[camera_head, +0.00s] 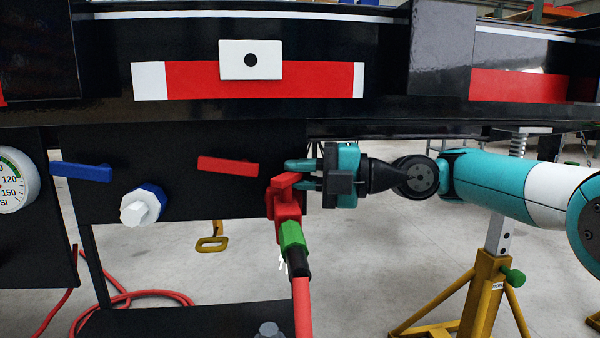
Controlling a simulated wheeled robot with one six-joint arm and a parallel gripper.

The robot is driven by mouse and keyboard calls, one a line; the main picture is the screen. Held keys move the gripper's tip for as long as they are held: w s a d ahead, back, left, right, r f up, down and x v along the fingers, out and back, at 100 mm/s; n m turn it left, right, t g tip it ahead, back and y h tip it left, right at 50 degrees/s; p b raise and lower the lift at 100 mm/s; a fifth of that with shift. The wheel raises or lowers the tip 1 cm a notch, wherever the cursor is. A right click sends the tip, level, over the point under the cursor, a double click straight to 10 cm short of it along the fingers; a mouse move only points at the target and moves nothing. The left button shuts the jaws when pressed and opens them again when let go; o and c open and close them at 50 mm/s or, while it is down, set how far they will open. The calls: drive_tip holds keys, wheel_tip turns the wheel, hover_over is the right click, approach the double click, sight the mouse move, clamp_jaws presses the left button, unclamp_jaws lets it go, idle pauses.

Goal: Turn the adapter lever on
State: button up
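A red adapter (288,207) with a small red lever (285,181) across its top sits at the right edge of the black panel. A green fitting (292,235) and a red hose (303,305) hang below it. My gripper (292,174) comes in from the right with its teal fingers pointing left. The fingers are apart, one above the other, right by the small lever. The lever overlaps the lower finger in the picture; I cannot tell whether they touch. A longer red handle (228,165) lies nearly level on the panel, left of my fingertips.
A blue handle (81,170), a white-and-blue knob (143,205) and a pressure gauge (14,181) are at the left. The black trailer beam (400,115) runs just above my gripper. A yellow stand (485,290) is below my arm. Bare floor lies between.

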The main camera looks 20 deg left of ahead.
drive_tip(key=shift+o, duration=0.6)
drive_tip(key=shift+f, duration=0.1)
drive_tip(key=shift+s+f+t+b, duration=0.1)
drive_tip(key=shift+t+b, duration=0.2)
drive_tip(key=shift+b, duration=0.15)
